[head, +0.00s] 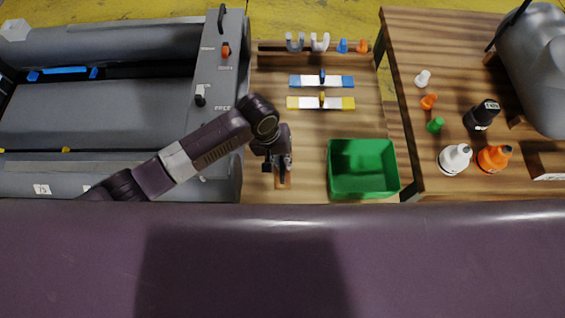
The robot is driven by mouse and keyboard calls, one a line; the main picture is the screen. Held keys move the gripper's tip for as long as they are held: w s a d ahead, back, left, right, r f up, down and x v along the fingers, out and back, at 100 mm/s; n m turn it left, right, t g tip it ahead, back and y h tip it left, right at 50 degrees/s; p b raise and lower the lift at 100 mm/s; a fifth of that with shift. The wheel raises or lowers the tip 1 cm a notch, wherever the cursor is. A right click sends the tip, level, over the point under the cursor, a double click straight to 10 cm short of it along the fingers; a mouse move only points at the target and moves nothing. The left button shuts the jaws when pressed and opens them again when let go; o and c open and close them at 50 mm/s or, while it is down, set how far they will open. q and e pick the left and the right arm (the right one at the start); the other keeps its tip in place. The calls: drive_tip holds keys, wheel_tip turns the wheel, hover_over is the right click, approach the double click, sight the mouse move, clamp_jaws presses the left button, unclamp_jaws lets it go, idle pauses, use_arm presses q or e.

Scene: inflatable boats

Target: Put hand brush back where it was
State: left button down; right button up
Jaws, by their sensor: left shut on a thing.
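My left arm comes in from the left, and my left gripper (280,165) points down over the wooden board between the grey boat and the right-hand table. It is shut on a small orange-brown thing (283,181), which looks like the hand brush. Most of the brush is hidden under the gripper, and I cannot tell whether it touches the board. The gripper is just left of the green bin. My right gripper does not show.
The green bin (363,168) stands empty on the wooden board (310,125). Behind it lie a blue-and-white tool (306,81) and a yellow-and-white tool (306,103). A rack (330,47) holds small clips and fittings. Bottles (455,158) stand on the right table (420,60). The grey boat (100,115) is left.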

use_arm(q)
drive_tip(key=shift+f, duration=0.65)
drive_tip(key=shift+f, duration=0.2)
drive_tip(key=c, duration=2)
unclamp_jaws()
drive_tip(key=v, duration=1.2)
drive_tip(key=shift+r, duration=0.25)
